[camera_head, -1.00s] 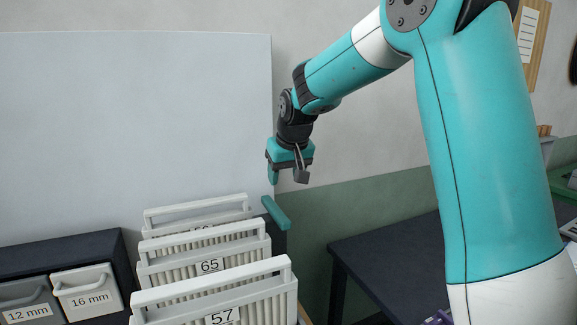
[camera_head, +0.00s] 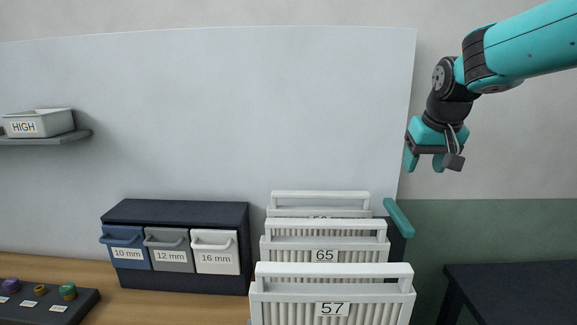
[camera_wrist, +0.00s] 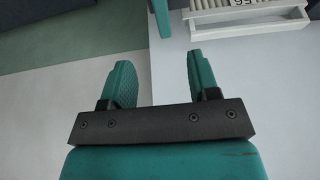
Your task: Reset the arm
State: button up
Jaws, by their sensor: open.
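My gripper (camera_head: 425,163) hangs at the upper right of the head view, in front of the wall by the right edge of the white board. Its two teal fingers point down and stand apart with nothing between them. In the wrist view the open fingers (camera_wrist: 162,80) show empty too. My arm reaches in from the right edge of the head view. The gripper is above and to the right of the white ribbed boxes and touches nothing that I can see.
White ribbed boxes labelled 65 (camera_head: 373,252) and 57 (camera_head: 282,298) stand in a row, with another behind. A teal bar (camera_head: 398,217) is beside them. Drawers (camera_head: 216,262), a shelf bin (camera_head: 52,122) and a knob panel (camera_head: 78,311) are left. A dark table (camera_head: 515,285) is right.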

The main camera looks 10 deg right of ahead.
jog(key=s+a+f+n+g+y, duration=0.2)
jog(key=s+a+f+n, duration=0.2)
jog(key=s+a, duration=0.7)
jog(key=s+a+f+n+g+y+b, duration=0.1)
jog(key=s+a+f+n, duration=0.4)
jog(key=s+a, duration=0.6)
jog(key=s+g+y, duration=0.1)
jog(key=s+y, duration=0.1)
jog(key=s, duration=0.4)
jog(key=shift+s+a+f, duration=0.15)
jog(key=shift+s+f, duration=0.05)
jog(key=shift+s, duration=0.1)
